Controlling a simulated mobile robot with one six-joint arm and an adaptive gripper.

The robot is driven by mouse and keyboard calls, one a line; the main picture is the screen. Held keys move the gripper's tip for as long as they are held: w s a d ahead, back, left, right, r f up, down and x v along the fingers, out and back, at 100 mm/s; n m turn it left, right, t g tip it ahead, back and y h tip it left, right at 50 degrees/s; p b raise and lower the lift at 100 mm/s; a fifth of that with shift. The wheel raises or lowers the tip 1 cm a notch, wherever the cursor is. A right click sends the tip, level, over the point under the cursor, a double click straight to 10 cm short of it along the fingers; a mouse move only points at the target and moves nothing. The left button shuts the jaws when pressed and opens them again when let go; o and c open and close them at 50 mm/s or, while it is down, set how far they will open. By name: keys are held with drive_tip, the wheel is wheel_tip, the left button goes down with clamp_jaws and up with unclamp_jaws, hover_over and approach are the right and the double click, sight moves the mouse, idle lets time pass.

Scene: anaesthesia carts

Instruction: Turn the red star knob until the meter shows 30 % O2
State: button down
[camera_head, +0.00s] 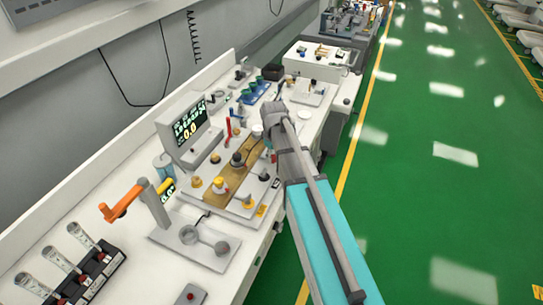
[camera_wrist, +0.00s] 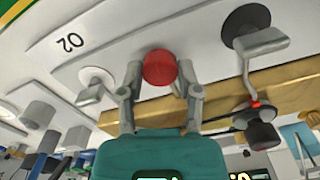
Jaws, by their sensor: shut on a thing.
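The red star knob (camera_wrist: 159,67) shows in the wrist view as a red round shape between the two fingers of my gripper (camera_wrist: 160,82), which is shut on it. In the head view my gripper (camera_head: 273,118) is over the right part of the cart top, and the arm hides the red star knob there. A grey display (camera_head: 183,128) stands at the back of the cart with green lines and a large "0.0". Its small text is too small to read. An "O2" label (camera_wrist: 70,42) is printed on the white plate beside the knob.
A brass-coloured block (camera_head: 228,188) with yellow and black knobs lies left of my gripper. Syringe-like tubes (camera_head: 60,258) stand at lower left. The green floor (camera_head: 430,180) at right is clear.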

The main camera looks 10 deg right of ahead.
drive_tip(key=m, duration=0.5)
drive_tip(key=shift+m, duration=2.2)
drive_tip(key=shift+c, duration=1.5)
unclamp_jaws()
